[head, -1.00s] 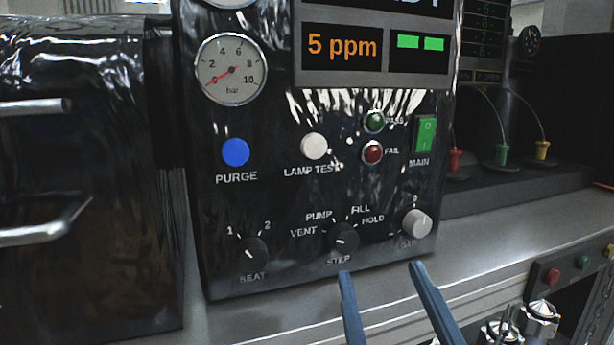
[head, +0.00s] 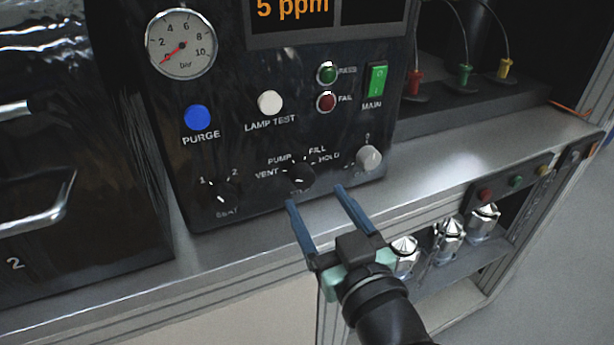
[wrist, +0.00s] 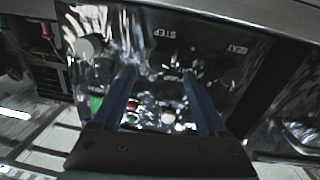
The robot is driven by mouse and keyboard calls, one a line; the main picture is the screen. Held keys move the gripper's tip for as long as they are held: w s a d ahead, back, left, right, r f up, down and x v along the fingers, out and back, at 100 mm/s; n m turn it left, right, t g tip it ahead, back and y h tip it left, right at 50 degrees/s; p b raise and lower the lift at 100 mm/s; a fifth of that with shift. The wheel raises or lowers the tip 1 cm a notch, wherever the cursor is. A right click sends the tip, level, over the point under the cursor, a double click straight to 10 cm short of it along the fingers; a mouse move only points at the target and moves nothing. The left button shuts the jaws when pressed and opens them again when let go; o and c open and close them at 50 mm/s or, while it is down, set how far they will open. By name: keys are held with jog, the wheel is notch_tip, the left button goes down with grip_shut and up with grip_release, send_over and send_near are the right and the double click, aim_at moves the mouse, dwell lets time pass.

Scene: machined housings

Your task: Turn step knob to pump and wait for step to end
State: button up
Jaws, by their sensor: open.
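The black STEP knob (head: 298,177) is low on the dark front panel, with VENT, PUMP, FILL and HOLD printed around it. Its white mark is small, and I cannot tell for sure which word it points at. My gripper (head: 315,195) is open and empty, with its two blue fingers just in front of and below the knob, apart from it as far as I can see. In the wrist view the panel is upside down, and the fingers (wrist: 158,72) straddle the dark area below the STEP label. The knob is hard to make out there. The orange display (head: 292,9) reads 5 ppm.
The SEAT knob (head: 222,196) is left of the STEP knob, and a grey knob (head: 369,158) is close on its right. PURGE (head: 197,117) and LAMP TEST (head: 270,102) buttons sit above. The metal bench edge (head: 440,190) runs below the panel, with silver fittings (head: 448,232) underneath.

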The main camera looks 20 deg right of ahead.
aim_at(305, 180)
jog(key=w, duration=0.5)
jog(key=shift+d, duration=0.1)
jog(key=shift+p, duration=0.3)
grip_shut()
